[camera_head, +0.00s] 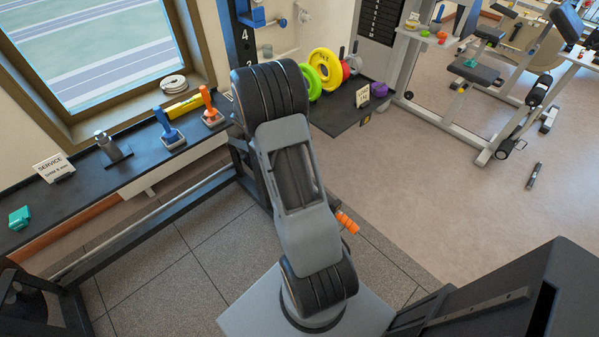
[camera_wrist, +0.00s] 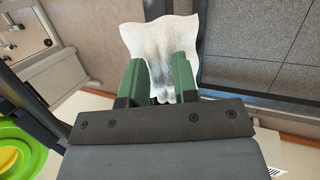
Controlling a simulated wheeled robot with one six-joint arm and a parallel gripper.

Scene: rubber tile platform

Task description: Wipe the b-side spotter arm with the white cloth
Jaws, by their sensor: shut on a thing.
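The white cloth (camera_wrist: 161,38) shows in the wrist view, spread beyond the fingertips and creased between them. My gripper (camera_wrist: 160,72), with two green fingers, is shut on it. The cloth hangs over a dark surface and a grey tiled floor and seems to touch nothing else. In the head view my arm hides the gripper and the cloth. I cannot make out a spotter arm marked as b-side. A long grey bar (camera_head: 150,220) runs low along the left, and an orange grip (camera_head: 347,222) shows just right of my arm.
A dark ledge (camera_head: 85,187) under the window carries a service sign (camera_head: 53,168), a teal item (camera_head: 19,217) and blue (camera_head: 170,133) and orange (camera_head: 210,107) handled tools. A rack upright (camera_head: 243,38) and weight plates (camera_head: 325,69) stand behind my arm.

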